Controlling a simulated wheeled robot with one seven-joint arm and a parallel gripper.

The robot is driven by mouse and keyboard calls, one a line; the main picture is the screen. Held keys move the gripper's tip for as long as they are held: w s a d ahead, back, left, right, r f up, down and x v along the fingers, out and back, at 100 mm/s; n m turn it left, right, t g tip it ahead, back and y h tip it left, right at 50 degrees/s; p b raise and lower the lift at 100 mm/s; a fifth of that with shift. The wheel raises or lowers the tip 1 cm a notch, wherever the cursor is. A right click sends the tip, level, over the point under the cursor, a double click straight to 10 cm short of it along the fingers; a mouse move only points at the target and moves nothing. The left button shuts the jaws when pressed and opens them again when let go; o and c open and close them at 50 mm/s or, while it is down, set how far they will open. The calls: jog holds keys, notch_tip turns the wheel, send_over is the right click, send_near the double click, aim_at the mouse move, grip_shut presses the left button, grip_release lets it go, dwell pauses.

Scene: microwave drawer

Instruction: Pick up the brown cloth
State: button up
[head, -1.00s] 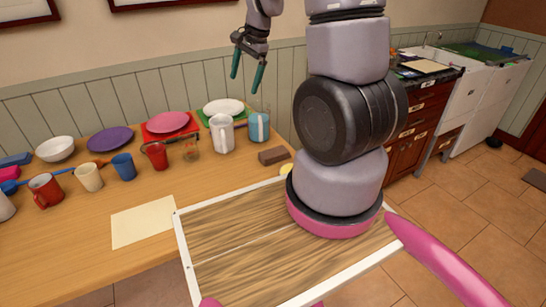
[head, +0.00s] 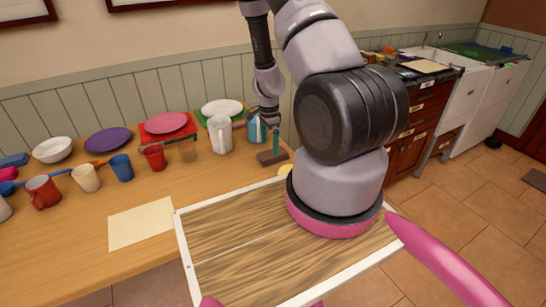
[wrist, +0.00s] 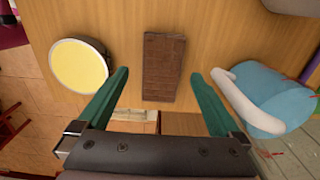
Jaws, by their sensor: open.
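The brown cloth (head: 268,158) looks like a small folded brown block lying on the wooden table, near its right end. In the wrist view the cloth (wrist: 163,62) stands upright in the picture, centred between the fingers. My gripper (head: 279,147) is above the cloth in the head view, pointing down. In the wrist view my gripper (wrist: 160,76) is open and empty, with one teal finger on each side of the cloth and a gap on both sides. I cannot tell how high the fingertips are above the table.
A white pitcher (head: 220,134), a red mug (head: 154,156) and several dishes stand further left. Paper (head: 140,223) lies on clear table.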

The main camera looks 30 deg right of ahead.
jog(key=f, duration=0.2)
jog(key=d+f, duration=0.1)
jog(key=f, duration=0.1)
jog(key=shift+w+d+f, duration=0.1)
jog(key=shift+w+d, duration=0.05)
jog(key=shift+f, duration=0.55)
jog(key=c, duration=1.2)
notch_tip(320, 180, up, 10)
jog(key=shift+r, duration=0.1)
jog(key=o, duration=0.8)
jog(key=c, duration=0.6)
